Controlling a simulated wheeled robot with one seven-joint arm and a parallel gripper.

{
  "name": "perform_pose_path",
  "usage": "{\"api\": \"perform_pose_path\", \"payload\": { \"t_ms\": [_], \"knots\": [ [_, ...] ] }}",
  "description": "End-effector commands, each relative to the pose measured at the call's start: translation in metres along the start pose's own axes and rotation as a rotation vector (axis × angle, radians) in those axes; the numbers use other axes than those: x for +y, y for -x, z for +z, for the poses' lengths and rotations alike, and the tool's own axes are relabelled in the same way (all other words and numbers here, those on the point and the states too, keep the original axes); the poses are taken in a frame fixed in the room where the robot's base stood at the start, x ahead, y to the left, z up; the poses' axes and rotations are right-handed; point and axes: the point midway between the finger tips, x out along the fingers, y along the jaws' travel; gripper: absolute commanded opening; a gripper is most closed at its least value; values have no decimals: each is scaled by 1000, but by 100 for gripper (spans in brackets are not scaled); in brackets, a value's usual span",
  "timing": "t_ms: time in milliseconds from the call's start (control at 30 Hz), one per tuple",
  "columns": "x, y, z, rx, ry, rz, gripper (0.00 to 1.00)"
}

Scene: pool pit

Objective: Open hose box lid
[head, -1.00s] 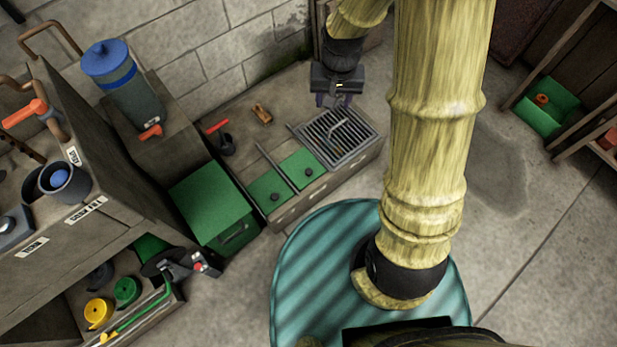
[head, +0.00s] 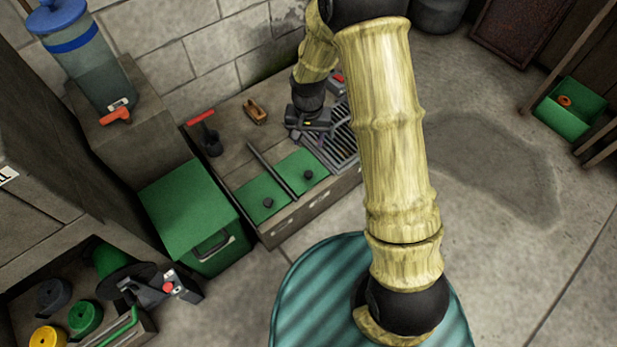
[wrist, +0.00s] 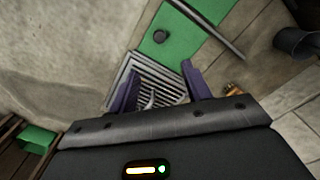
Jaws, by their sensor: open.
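A low grey bench (head: 312,212) has two flat green panels, a left one (head: 252,190) and a right one (head: 293,168), each with a dark round knob, lying flat. A slim dark rail runs between them. A green box (head: 186,203) with a flat closed top and a dark front handle (head: 213,244) stands left of the bench. I cannot tell which is the hose box. My gripper (head: 310,132) is open and empty above the slatted grate (head: 343,145), right of the panels. In the wrist view its fingers (wrist: 158,80) spread over the grate, with a green panel (wrist: 172,42) beyond.
A red-handled dark cup (head: 210,138) and a small wooden piece (head: 255,111) are at the bench's back. A blue-lidded container (head: 90,65) stands back left. Hose reels (head: 85,317) lie at lower left. A green bin (head: 566,108) sits far right.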

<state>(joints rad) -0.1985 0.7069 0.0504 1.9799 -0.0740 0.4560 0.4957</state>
Motion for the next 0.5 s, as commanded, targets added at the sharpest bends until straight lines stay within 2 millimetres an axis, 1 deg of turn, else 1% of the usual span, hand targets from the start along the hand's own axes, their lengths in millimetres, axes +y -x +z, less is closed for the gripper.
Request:
{"api": "perform_pose_path", "payload": {
  "t_ms": [333, 433, 500],
  "knots": [
    [0, -1, 0, -1, 0, 0, 49],
    [0, -8, 0, -2, 0, 1, 49],
    [0, -16, 0, -2, -1, 1, 49]
  ]
}}
